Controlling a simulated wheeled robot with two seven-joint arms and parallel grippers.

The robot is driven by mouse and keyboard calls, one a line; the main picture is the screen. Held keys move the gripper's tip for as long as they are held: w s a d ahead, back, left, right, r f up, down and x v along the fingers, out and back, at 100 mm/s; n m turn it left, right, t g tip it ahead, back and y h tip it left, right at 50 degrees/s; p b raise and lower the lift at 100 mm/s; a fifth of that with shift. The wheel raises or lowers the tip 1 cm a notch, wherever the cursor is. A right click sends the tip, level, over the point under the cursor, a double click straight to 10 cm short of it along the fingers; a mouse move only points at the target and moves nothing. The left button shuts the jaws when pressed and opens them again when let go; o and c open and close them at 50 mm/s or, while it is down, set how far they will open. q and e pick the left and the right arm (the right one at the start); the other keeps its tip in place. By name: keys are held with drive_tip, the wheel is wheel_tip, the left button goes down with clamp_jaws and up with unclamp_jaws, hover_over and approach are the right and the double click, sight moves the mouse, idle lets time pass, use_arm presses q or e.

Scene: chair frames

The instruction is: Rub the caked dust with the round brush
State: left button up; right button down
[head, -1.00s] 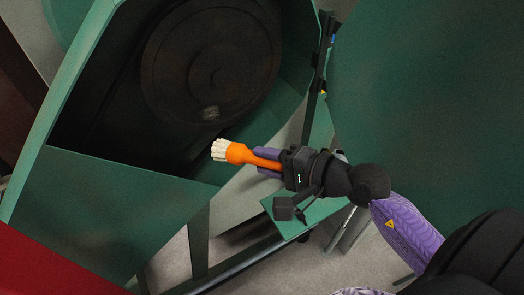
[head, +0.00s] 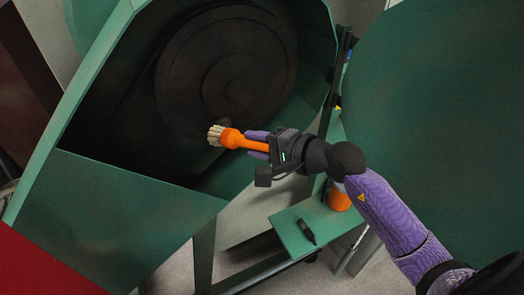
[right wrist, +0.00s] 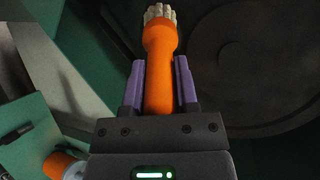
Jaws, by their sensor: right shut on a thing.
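The round brush (head: 232,138) has an orange handle and pale bristles. My right gripper (head: 256,143) is shut on its handle, with the bristles pointing left in the head view. In the right wrist view the brush (right wrist: 160,60) sits between the purple fingers (right wrist: 160,88), bristles facing away from me. My left gripper is not in view.
The green housing's front panel (head: 130,215) and rim surround the recess. A large green panel (head: 440,120) stands at right. Below my right arm, a green shelf (head: 285,228) holds an orange object (head: 339,198) and a small dark item (head: 306,231). A red surface (head: 40,265) is at lower left.

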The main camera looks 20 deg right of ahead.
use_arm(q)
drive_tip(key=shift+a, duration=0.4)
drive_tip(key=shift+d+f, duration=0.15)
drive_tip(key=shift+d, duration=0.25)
use_arm(e)
drive_tip(key=shift+w, duration=0.3)
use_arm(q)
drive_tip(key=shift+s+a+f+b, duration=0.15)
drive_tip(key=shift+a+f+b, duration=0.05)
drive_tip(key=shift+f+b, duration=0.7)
use_arm(e)
drive_tip(key=shift+d, duration=1)
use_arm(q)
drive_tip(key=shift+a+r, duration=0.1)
